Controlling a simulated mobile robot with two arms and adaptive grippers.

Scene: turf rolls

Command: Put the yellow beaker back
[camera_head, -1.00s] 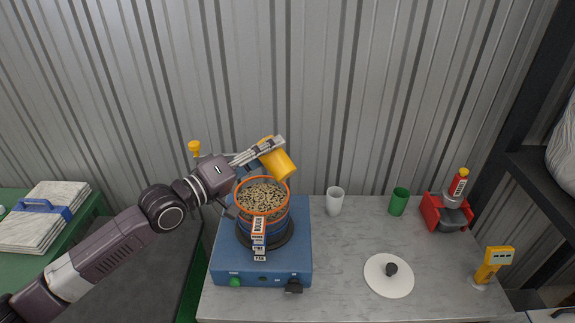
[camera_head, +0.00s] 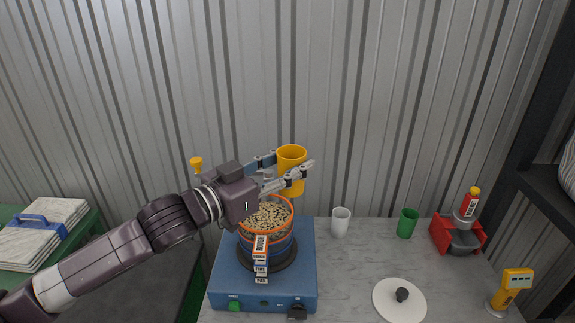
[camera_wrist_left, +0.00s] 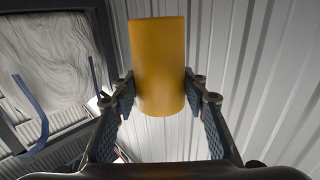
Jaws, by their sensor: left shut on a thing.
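The yellow beaker (camera_head: 291,156) is upright in the head view, held in the air above and behind the sieve stack. My left gripper (camera_head: 290,172) is shut on it, with a finger on each side. In the left wrist view the beaker (camera_wrist_left: 158,65) sits between the two fingertips (camera_wrist_left: 158,88). The sieve stack (camera_head: 267,232) has an orange-rimmed top full of pale grains and stands on a blue shaker base (camera_head: 228,280). My right gripper is not in view.
A white cup (camera_head: 341,222) and a green cup (camera_head: 407,223) stand on the grey bench right of the shaker. A white lid (camera_head: 399,300) lies in front. A red holder (camera_head: 456,238) and a yellow device (camera_head: 511,290) are at the right. Corrugated wall stands behind.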

